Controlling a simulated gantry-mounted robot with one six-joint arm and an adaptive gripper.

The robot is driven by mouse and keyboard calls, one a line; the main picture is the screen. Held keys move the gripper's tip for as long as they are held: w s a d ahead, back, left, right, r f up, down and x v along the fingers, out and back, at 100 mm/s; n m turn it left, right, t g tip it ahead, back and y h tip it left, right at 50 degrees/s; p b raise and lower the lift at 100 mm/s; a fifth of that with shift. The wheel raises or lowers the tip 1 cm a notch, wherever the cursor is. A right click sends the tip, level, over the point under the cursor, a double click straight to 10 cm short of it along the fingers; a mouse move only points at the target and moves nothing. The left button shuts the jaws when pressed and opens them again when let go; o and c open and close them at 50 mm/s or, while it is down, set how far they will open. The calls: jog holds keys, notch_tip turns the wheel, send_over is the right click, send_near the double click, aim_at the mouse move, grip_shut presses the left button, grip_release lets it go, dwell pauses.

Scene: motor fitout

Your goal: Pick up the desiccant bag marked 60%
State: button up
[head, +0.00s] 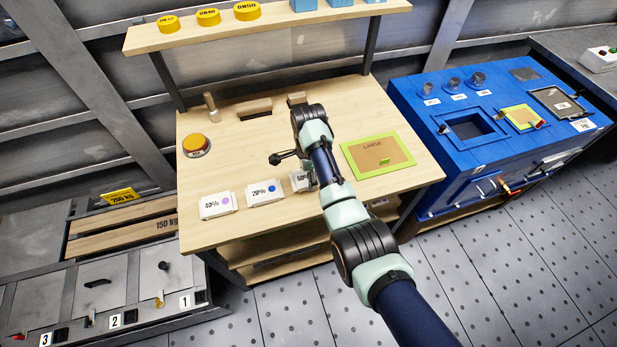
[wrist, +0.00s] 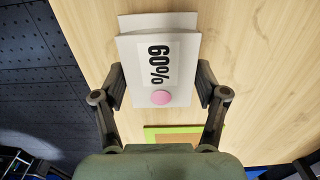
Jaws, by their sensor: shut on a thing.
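The white desiccant bag marked 60% (wrist: 157,62), with a pink dot, lies between the two fingers of my gripper (wrist: 161,86) in the wrist view. The fingers are shut on its two sides. A second white edge shows just behind it, offset a little; I cannot tell whether it is another bag underneath. In the head view the 60% bag (head: 299,182) shows at the front of the wooden bench, partly hidden by my arm. I cannot tell whether it is clear of the bench top.
The 20% bags (head: 262,192) and 40% bags (head: 218,205) lie to the left on the bench (head: 240,150). A green-edged LARGE panel (head: 378,154) lies to the right. A shelf (head: 285,24) overhangs behind.

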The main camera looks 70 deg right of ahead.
notch_tip(320, 180, up, 18)
jog(key=p, duration=0.8)
jog(key=shift+r, duration=0.15)
